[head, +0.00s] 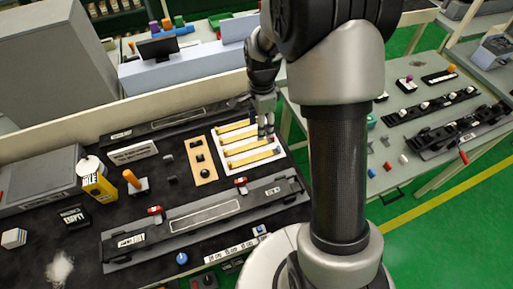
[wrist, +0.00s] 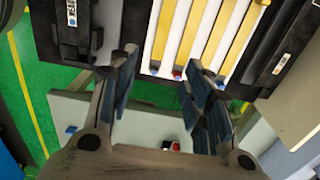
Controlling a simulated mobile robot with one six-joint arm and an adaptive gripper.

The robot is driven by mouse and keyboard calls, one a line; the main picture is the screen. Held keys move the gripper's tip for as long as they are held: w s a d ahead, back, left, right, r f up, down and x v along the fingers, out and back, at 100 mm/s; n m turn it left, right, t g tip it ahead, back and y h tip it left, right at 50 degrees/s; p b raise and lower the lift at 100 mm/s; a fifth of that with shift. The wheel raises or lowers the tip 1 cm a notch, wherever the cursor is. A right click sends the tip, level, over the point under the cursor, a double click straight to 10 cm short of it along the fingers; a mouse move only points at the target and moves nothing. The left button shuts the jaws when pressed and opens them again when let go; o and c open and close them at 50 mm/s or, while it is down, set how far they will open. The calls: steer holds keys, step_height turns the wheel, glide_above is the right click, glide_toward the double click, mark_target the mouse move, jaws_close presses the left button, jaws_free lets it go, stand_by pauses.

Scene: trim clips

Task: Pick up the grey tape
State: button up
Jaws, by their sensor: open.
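My gripper (head: 265,128) is at the right end of the dark workbench, at a white tray (head: 284,160) with yellow strips. In the wrist view my gripper (wrist: 161,72) has its fingers spread apart with nothing between them. The tray (wrist: 151,42) shows just beyond the fingertips there. I cannot make out a grey tape for certain in either view. A pale, round-topped thing (head: 90,164) stands by a yellow box (head: 100,187) at the left of the bench, well away from my gripper; I cannot tell whether it is a tape roll.
A long dark trim panel (head: 205,211) lies along the bench front, with another behind. An orange-handled tool (head: 131,179) and a tan board (head: 201,160) stand between. A grey case (head: 40,180) fills the left. A second table (head: 400,180) with parts is at right.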

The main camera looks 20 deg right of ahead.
steer(key=b, duration=0.2)
glide_above(263, 155)
steer(key=f, duration=0.7)
steer(key=a+f, duration=0.1)
steer(key=f, duration=0.2)
steer(key=shift+s+f, duration=0.15)
steer(key=shift+f, duration=0.25)
steer(key=shift+w+d+f+b, duration=0.15)
steer(key=shift+f+b, duration=0.15)
steer(key=shift+f, duration=0.6)
steer(key=shift+d+f+b, duration=0.15)
steer(key=shift+f+b, duration=0.1)
steer(key=shift+f, duration=0.65)
steer(key=shift+w+d+f+b, duration=0.15)
steer(key=shift+f+b, duration=0.15)
steer(key=shift+f, duration=0.6)
steer(key=shift+s, duration=0.1)
steer(key=c, duration=1)
